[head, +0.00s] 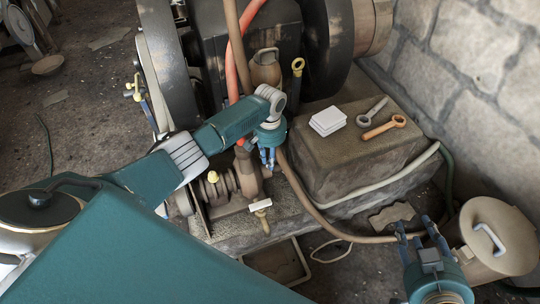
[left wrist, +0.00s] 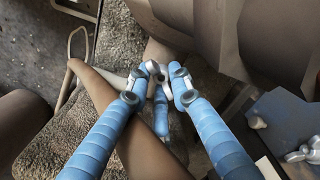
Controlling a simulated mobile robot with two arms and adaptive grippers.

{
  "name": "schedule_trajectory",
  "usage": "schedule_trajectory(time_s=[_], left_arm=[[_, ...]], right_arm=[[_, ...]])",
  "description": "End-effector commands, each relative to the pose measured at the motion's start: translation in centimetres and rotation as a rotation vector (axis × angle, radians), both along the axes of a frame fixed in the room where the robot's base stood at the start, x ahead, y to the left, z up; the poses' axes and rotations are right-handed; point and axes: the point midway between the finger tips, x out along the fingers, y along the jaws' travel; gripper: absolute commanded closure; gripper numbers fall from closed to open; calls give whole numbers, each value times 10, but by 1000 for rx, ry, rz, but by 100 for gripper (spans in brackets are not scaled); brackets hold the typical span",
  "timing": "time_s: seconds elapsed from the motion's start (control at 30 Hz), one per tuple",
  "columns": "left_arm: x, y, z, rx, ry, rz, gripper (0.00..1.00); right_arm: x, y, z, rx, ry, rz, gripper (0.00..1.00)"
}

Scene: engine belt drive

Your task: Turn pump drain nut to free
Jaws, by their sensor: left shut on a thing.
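My left gripper (head: 267,163) reaches in over the brown pump (head: 246,172) beside the engine, its blue fingers pointing down. In the left wrist view the fingertips (left wrist: 158,76) are closed together on a small grey piece, which seems to be the pump drain nut. The fingers hide most of it, and I cannot make out its shape or how far it is turned. My right gripper (head: 416,226) is at the lower right, its blue fingers apart and empty, near a round tan canister.
A T-handled valve (head: 260,206) sits below the pump. Hoses run close by. The tan canister (head: 492,238) stands at right.

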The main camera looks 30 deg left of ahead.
Motion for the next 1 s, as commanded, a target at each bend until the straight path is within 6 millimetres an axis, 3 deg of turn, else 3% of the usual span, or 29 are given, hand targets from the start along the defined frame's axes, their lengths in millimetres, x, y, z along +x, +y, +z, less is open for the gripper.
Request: schedule_trajectory(time_s=[0.3,0.53,0.67,0.8,1.0], left_arm=[[1,5,4,8,-2,144,100],[1,5,4,8,-2,263,100],[1,5,4,8,-3,338,100],[1,5,4,7,-2,442,100],[1,6,3,9,-2,562,100]], right_arm=[[-87,-32,-65,-98,444,-33,60],[-146,-49,-82,-146,678,-50,60],[-158,-52,-79,-154,722,-54,60],[-157,-52,-74,-155,724,-54,60],[-152,-51,-85,-155,730,-53,60]])
